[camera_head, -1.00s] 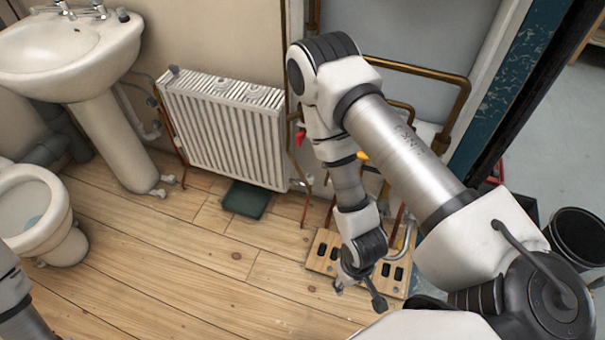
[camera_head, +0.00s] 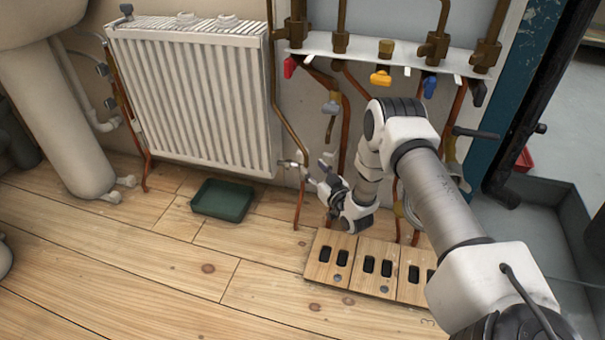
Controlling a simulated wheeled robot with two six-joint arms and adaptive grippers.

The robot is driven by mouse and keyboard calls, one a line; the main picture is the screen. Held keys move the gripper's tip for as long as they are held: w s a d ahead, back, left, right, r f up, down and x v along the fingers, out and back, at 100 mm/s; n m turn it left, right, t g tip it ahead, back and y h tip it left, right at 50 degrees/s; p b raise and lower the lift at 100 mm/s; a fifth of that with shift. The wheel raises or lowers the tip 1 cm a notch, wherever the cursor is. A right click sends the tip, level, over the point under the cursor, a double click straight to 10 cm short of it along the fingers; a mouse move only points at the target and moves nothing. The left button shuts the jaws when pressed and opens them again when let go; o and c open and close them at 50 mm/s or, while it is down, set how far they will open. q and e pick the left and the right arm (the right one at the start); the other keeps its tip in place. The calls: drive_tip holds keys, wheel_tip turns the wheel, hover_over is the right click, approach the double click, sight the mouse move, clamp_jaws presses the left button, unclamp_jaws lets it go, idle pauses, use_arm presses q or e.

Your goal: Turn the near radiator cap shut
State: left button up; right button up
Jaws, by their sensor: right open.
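The white ribbed radiator (camera_head: 190,100) hangs on the wall at left centre. A small pale valve with a cap (camera_head: 292,164) sits at its lower right corner, on the pipe there; I cannot make out how far the cap is turned. My right gripper (camera_head: 319,174) is open, its fingers pointing left toward this valve, just to the right of it. A small gap seems to show between them, though depth is hard to judge. My left gripper is out of view.
A green tray (camera_head: 222,200) lies on the floor below the radiator. A wooden board with black slots (camera_head: 370,267) lies below my right gripper. A pipe shelf with coloured levers (camera_head: 400,58) is above my right arm. A sink pedestal (camera_head: 75,120) stands left.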

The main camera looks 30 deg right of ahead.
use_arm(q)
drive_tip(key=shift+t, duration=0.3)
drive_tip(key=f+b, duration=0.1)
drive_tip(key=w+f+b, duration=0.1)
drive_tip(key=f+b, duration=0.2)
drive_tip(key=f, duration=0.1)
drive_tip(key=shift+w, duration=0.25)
use_arm(e)
drive_tip(key=w, duration=0.6)
drive_tip(key=shift+w+d+f, duration=0.1)
drive_tip(key=shift+w+d, duration=0.25)
drive_tip(key=shift+w, duration=0.05)
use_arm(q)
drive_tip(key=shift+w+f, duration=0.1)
use_arm(e)
drive_tip(key=shift+w+r, duration=0.2)
drive_tip(key=shift+w, duration=0.2)
drive_tip(key=c, duration=0.9)
